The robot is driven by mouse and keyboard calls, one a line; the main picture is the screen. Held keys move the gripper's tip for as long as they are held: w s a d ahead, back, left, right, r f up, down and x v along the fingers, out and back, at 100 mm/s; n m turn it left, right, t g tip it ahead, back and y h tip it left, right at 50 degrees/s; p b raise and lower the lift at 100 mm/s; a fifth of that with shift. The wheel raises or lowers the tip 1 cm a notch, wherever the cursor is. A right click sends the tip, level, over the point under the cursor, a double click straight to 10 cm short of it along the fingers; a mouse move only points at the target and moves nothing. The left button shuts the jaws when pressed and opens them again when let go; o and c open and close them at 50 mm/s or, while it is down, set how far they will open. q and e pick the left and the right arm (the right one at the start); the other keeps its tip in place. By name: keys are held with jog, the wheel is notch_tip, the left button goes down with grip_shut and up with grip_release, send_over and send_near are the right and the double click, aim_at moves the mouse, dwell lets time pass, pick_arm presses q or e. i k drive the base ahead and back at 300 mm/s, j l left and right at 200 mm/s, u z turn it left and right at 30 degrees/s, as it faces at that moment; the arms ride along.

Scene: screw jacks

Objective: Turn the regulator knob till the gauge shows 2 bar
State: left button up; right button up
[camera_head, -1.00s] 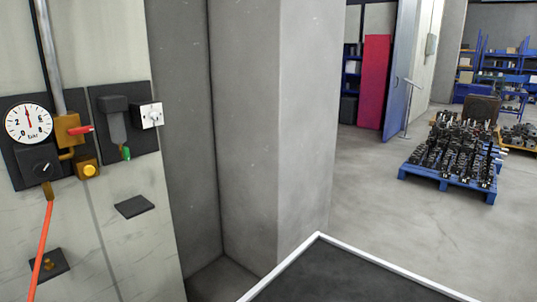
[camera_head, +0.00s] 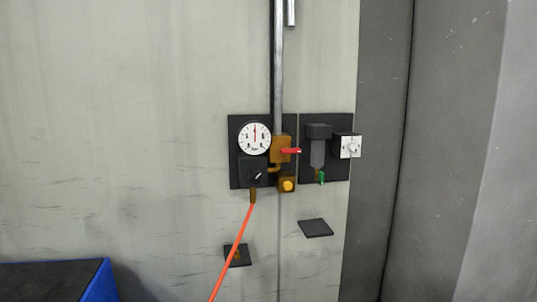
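The round white gauge (camera_head: 254,138) is on a dark panel (camera_head: 234,174) on the wall. Its red needle points about straight up, near the middle of its scale; the numbers are too small to read surely. The black regulator knob (camera_head: 256,176) with a pale pointer mark is directly below the gauge. The pointer slants towards the upper right. Neither of my grippers shows in the head view, and nothing touches the knob.
A red-handled brass valve (camera_head: 290,151) and a yellow button (camera_head: 288,185) are right of the gauge and knob. An orange hose (camera_head: 236,245) hangs below. A dark-topped blue-edged object (camera_head: 105,281) is at lower left. The wall left of the panel is bare.

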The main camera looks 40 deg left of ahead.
aim_at(255, 177)
jog(key=u, duration=0.4)
jog(key=j+u, duration=0.15)
jog(key=u, duration=0.2)
jog(key=j+u, duration=0.1)
jog(key=u, duration=0.3)
